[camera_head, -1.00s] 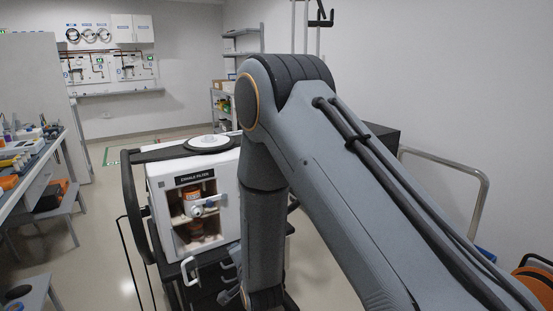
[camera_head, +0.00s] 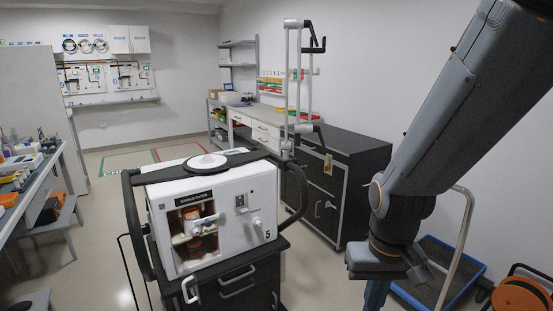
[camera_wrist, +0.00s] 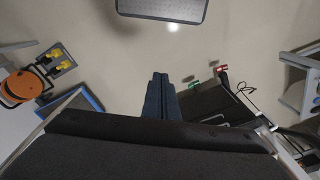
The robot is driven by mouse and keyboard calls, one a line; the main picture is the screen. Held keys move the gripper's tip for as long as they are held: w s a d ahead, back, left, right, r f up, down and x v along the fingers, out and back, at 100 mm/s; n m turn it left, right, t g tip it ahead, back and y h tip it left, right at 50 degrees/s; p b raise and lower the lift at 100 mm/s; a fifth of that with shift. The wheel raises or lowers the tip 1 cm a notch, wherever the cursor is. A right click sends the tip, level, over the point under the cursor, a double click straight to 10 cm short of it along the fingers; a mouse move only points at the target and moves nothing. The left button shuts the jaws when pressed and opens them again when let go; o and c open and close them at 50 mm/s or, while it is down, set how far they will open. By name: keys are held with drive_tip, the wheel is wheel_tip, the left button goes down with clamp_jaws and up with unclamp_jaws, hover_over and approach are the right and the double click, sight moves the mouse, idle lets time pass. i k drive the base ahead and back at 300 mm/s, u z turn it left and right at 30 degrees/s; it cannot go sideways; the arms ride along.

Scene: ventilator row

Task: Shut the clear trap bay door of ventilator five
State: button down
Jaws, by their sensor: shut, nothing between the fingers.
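Ventilator five (camera_head: 235,210) is a white box with a "5" low on its front, standing on a dark cart in the head view. Its open-fronted bay (camera_head: 178,225) at the front left holds orange-banded parts (camera_head: 196,228). A white handle (camera_head: 190,289) juts out below the bay, apart from the front face. The clear door pane cannot be made out; the handle seems to belong to it, hanging open. My gripper (camera_wrist: 160,78) is shut and empty, pointing down over the floor in the wrist view. In the head view it is right of the ventilator, its tips cut off.
A dark cabinet (camera_head: 330,190) stands behind the ventilator on the right. A blue-edged cart (camera_head: 440,275) with a metal push bar and an orange reel (camera_head: 520,293) are at the right. A bench (camera_head: 35,175) lines the left.

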sight(188, 302)
drive_tip(key=u, duration=0.2)
drive_tip(key=i, duration=0.5)
drive_tip(key=u, duration=0.9)
